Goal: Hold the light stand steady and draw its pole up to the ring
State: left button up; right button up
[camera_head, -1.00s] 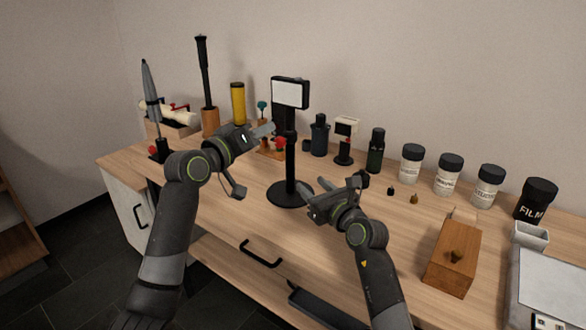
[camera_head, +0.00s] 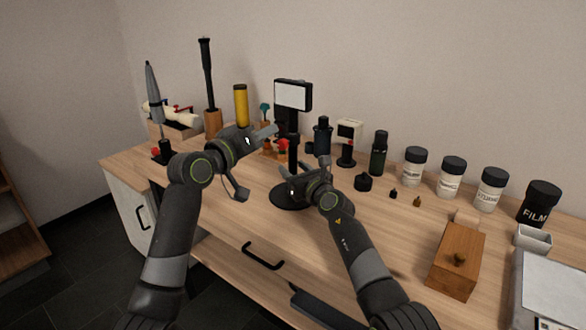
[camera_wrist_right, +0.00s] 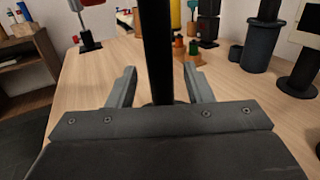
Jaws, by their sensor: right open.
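The light stand has a white-faced lamp head (camera_head: 293,96), a black pole (camera_head: 293,152) and a round black base (camera_head: 288,197) on the table. My left gripper (camera_head: 267,132) is at the upper pole, just below the lamp head; whether its fingers touch the pole or are closed is unclear. My right gripper (camera_head: 306,174) is low on the stand, above the base. In the right wrist view its fingers (camera_wrist_right: 160,72) are open, one on each side of the pole (camera_wrist_right: 157,45), with gaps on both sides. I cannot make out a ring on the pole.
Several white jars (camera_head: 413,167) line the right back. A wooden box (camera_head: 455,262) is at front right. A yellow cylinder (camera_head: 241,105) stands at back left. The front middle of the table (camera_head: 235,222) is clear.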

aim_at(291, 119)
jog(key=shift+w+a, duration=0.2)
jog(key=shift+w, duration=0.35)
pick_arm(q)
jog(key=shift+o, duration=0.3)
pick_arm(e)
grip_shut()
pick_arm(q)
jog(key=shift+o, duration=0.4)
jog(key=shift+w+d+r+m+t+y, duration=0.1)
jog(key=shift+w+d+m+t+y, duration=0.45)
jog(key=shift+w+d, duration=0.85)
jog(key=shift+w+d+r+m+t+y, duration=0.15)
jog(key=shift+w+d+m+y, duration=0.7)
jog(key=shift+w, duration=1)
jog(key=shift+w+d+r+m+t+y, duration=0.1)
jog(key=shift+w+d+m+t+y, duration=0.25)
jog(key=shift+w+d+m, duration=0.85)
jog(key=shift+w+n, duration=0.3)
jog(key=shift+w, duration=0.1)
